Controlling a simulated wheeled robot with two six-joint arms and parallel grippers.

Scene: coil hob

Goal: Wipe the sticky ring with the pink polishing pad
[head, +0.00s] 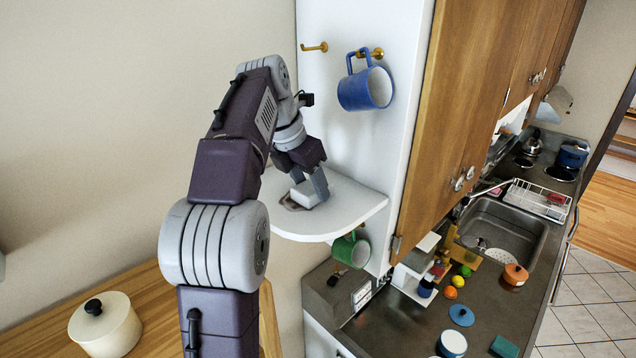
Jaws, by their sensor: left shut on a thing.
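My left gripper (314,180) reaches down to the white corner shelf (350,208) and is shut on a pale, whitish block-like pad (304,196). The pad looks white rather than pink here. It is low over the shelf, at a brownish mark (289,204) that looks like the sticky ring. The pad and fingers hide part of the mark, and I cannot tell if the pad touches it. My right gripper is out of view.
A blue mug (366,88) hangs on a hook above the shelf, and a green mug (350,250) hangs below it. A brass hook (314,47) is bare. A cream pot (105,326) stands on the wooden surface at left. The counter by the sink (504,228) holds several small items.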

